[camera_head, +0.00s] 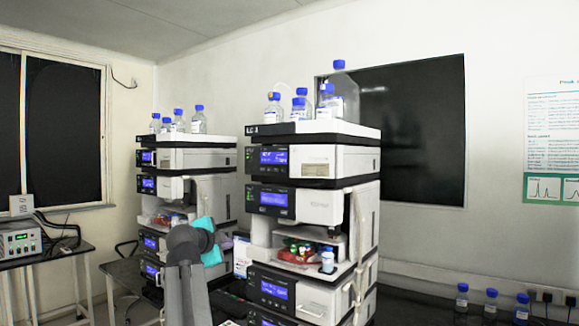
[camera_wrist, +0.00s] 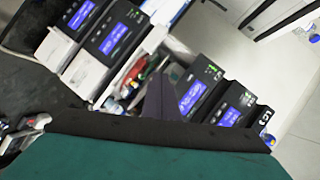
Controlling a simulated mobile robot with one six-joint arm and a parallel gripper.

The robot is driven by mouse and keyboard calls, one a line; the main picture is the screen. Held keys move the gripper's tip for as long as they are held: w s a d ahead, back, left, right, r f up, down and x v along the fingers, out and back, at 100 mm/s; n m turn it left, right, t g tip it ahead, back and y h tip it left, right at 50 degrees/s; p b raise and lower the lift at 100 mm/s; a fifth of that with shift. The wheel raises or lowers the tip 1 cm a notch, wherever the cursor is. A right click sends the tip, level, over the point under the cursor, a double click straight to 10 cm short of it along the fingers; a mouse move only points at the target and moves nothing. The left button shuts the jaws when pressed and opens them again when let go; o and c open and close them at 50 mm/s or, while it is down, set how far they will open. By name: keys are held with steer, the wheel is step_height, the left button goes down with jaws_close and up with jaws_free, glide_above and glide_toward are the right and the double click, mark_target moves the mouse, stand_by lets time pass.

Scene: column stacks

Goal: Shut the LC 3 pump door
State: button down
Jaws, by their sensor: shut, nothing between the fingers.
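The LC 3 stack (camera_head: 262,129) is the nearer column of white and black modules in the head view. Its label (camera_wrist: 266,122) shows tilted in the wrist view. Blue screens mark its modules, and white fronts sit beside them. I cannot tell for sure which front is the pump door or how far it stands open. My gripper (camera_wrist: 159,84) is shut and empty, its dark fingers pointing toward the stack's open vial bay (camera_wrist: 134,74). In the head view my arm rises in front, left of the stack; its fingertips are not clear there.
Bottles with blue caps (camera_head: 301,103) stand on top of the stack. A second stack (camera_head: 199,160) stands behind at left. Vials and a bottle (camera_head: 328,260) sit in the nearer stack's bay. Pale tubing (camera_head: 355,290) hangs at its right. More bottles (camera_head: 491,303) stand at lower right.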

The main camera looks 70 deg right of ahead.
steer(key=s+r+m+g+h, duration=0.1)
steer(key=s+r+m+h, duration=0.1)
steer(key=s+r, duration=0.6)
steer(key=s+r+m+g+h+p, duration=0.1)
steer(key=s+r+m, duration=0.4)
steer(key=r, duration=1.2)
steer(key=s+g, duration=0.1)
steer(key=s, duration=0.3)
steer(key=shift+s+h, duration=0.2)
steer(key=shift+h, duration=0.2)
steer(key=w+d+p, duration=0.1)
steer(key=d+p, duration=0.5)
steer(key=d, duration=0.7)
steer(key=shift+w+f, duration=0.15)
steer(key=shift+w, duration=0.25)
steer(key=shift+d, duration=0.1)
